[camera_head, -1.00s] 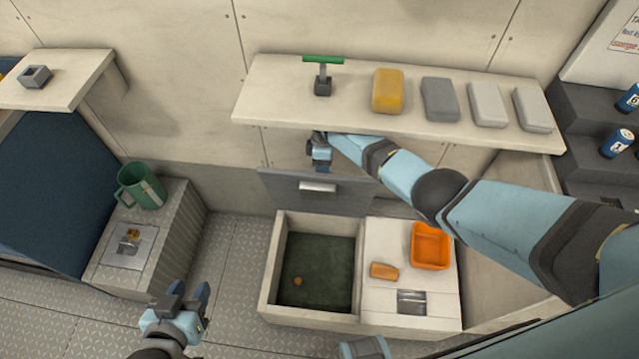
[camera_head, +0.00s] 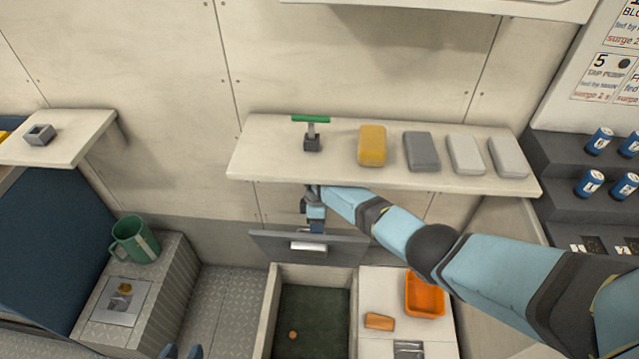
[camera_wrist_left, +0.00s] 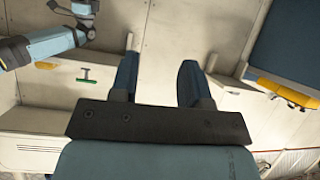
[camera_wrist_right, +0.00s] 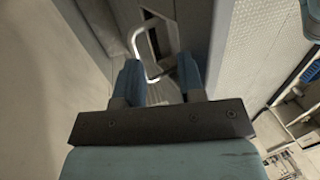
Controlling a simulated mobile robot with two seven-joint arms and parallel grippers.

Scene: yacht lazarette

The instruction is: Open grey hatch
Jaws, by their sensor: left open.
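The grey hatch (camera_head: 345,248) is a dark panel with a pale bar handle (camera_head: 308,246). It stands steeply upright at the back edge of an open bin (camera_head: 268,310), whose dark green inside shows. My right gripper (camera_head: 316,226) is at the panel's top edge, left of its middle. In the right wrist view its fingers (camera_wrist_right: 160,82) are apart, with a metal handle (camera_wrist_right: 138,45) just beyond them; I cannot tell whether they touch it. My left gripper (camera_head: 182,352) is low at the picture's bottom edge. In the left wrist view its fingers (camera_wrist_left: 158,75) are open and empty.
A shelf (camera_head: 260,165) above the hatch holds a green T-handled tool (camera_head: 311,130) and several blocks. An orange tray (camera_head: 424,296) and an orange block (camera_head: 379,321) lie on the surface right of the bin. A green mug (camera_head: 134,240) stands on the left box.

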